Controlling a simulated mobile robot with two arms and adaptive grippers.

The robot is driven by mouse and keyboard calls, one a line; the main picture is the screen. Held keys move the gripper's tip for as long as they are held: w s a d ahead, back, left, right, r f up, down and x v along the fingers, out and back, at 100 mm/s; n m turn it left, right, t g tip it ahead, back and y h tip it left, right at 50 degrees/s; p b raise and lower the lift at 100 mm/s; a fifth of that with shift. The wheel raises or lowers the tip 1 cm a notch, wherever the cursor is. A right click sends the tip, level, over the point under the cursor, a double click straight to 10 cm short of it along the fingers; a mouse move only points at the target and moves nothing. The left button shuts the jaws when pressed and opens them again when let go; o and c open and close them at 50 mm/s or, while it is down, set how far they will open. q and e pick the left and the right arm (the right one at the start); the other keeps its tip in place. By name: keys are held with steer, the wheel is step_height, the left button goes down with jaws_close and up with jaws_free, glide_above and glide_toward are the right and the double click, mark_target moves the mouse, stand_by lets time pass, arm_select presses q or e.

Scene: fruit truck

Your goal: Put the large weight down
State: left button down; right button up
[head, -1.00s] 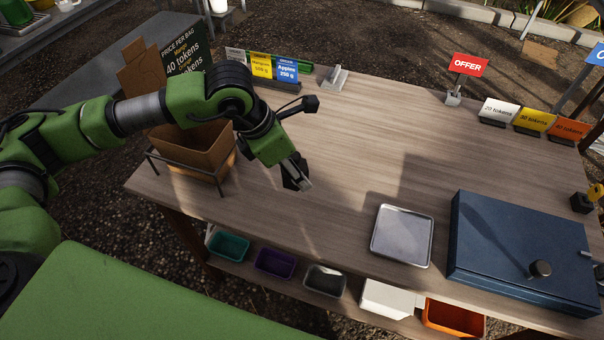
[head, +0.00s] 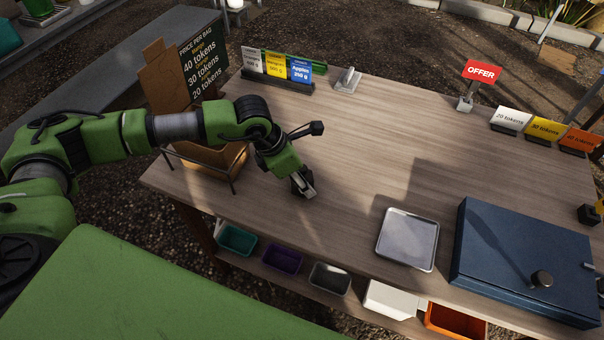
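My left arm reaches in from the left, and my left gripper (head: 304,186) points down over the left-centre part of the wooden table (head: 360,150). Its dark and silver finger ends look small and close together. I cannot tell whether they hold anything or how far they are above the table. No weight can be made out with certainty. A small dark round piece (head: 541,279) sits on top of the blue box (head: 525,250) at the right; I cannot tell whether it is a knob or a weight.
A silver tray (head: 407,240) lies left of the blue box. Price signs (head: 278,68) and an OFFER sign (head: 481,72) stand along the back. Small bins (head: 281,259) sit below. The table's middle is clear.

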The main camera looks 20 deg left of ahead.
arm_select(q)
steer(key=shift+w+r, duration=0.1)
steer(key=c, duration=1.2)
jaws_free()
steer(key=shift+o, duration=0.2)
steer(key=b+v, duration=0.1)
steer(key=v, duration=1.1)
steer(key=shift+b, duration=0.3)
